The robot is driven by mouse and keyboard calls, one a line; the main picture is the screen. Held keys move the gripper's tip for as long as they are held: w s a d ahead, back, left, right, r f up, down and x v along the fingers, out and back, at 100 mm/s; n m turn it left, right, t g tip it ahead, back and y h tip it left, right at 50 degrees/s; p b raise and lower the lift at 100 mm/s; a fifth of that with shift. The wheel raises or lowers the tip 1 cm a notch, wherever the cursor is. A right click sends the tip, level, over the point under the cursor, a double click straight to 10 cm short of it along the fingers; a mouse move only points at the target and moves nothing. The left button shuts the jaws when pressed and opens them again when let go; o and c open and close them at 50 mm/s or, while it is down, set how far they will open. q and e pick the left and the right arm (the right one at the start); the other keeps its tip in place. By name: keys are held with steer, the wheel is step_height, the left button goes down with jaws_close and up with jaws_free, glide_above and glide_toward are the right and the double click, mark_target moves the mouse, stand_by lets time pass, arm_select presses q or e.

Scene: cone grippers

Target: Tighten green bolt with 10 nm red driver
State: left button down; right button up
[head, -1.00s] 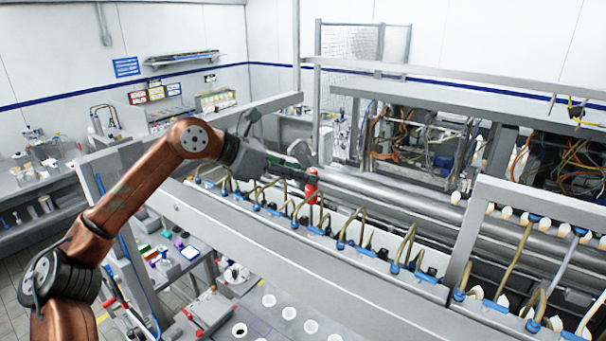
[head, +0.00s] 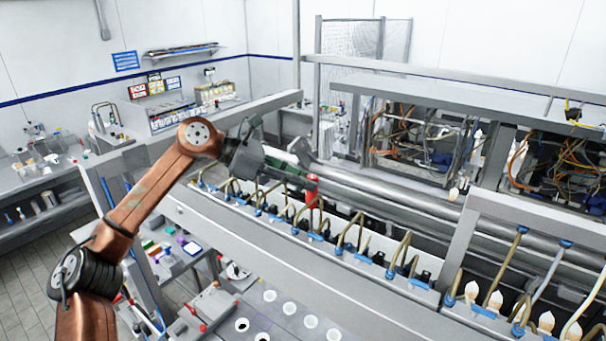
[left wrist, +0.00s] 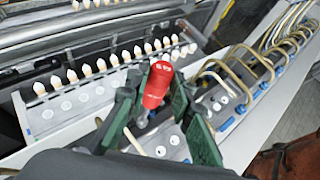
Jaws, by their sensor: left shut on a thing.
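My left gripper (head: 303,166) reaches over the long machine from the left. It is shut on a red driver (head: 312,189), whose handle stands roughly upright below the fingers. In the left wrist view the red driver (left wrist: 157,86) shows with pale markings on its end, between the green finger pads of my gripper (left wrist: 163,108). I cannot make out a green bolt in either view. My right gripper is not in view.
A row of tan looped tubes with blue fittings (head: 317,236) runs along the machine rail. White cone tips (left wrist: 70,78) stand in a row beside the driver. Long metal pipes (head: 400,200) lie behind. A tray with white cups (head: 310,321) is below at the front.

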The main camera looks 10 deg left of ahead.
arm_select(q)
steer(key=m+g+p, duration=0.2)
steer(key=m+g+h, duration=0.1)
steer(key=m+g, duration=0.1)
steer(key=shift+w+a+p, duration=0.1)
steer(key=shift+w+p, duration=0.25)
steer(key=shift+p, duration=0.05)
steer(key=shift+s, duration=0.1)
steer(key=n+t+b, duration=0.2)
steer(key=b, duration=0.1)
steer(key=n+t+y+b, duration=0.1)
steer(key=n+t+b, duration=0.1)
steer(key=b, duration=0.2)
steer(key=s+n+t+y+b, duration=0.1)
steer(key=n+t+b, duration=0.1)
steer(key=b, duration=0.2)
steer(key=shift+d+n+t, duration=0.2)
steer(key=shift+n+t, duration=0.1)
steer(key=shift+n, duration=0.1)
stand_by(0.8)
steer(key=shift+f, duration=0.1)
stand_by(0.6)
